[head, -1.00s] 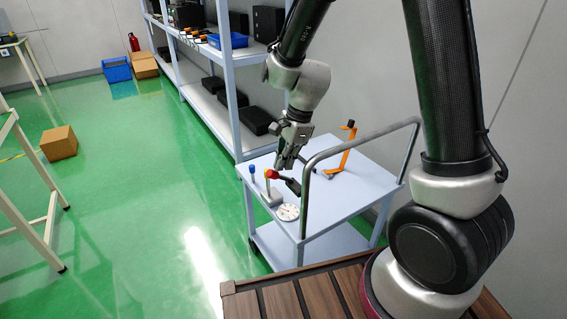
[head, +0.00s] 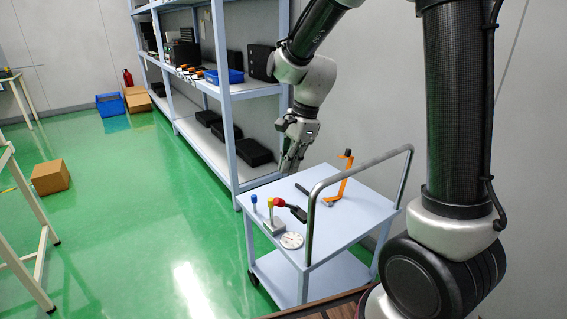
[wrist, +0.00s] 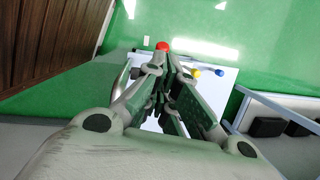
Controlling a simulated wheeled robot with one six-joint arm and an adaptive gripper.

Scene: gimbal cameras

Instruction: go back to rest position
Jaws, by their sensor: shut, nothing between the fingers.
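My gripper (head: 290,163) is shut and empty in the head view, above the far left part of a pale trolley (head: 365,215). It points downward, apart from the things on the trolley. In the wrist view my gripper (wrist: 168,62) has its fingers together, with the red knob (wrist: 162,46) of a tool showing past the tips. The gripper hides much of the trolley top in that view.
On the trolley are a red-and-black tool (head: 288,208), a small block with a yellow-topped peg (head: 271,212), a blue-topped peg (head: 254,203), a white dial (head: 291,240) and an orange tool (head: 341,185). A metal handrail (head: 312,215) stands at the near side. Shelving (head: 222,120) rises behind.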

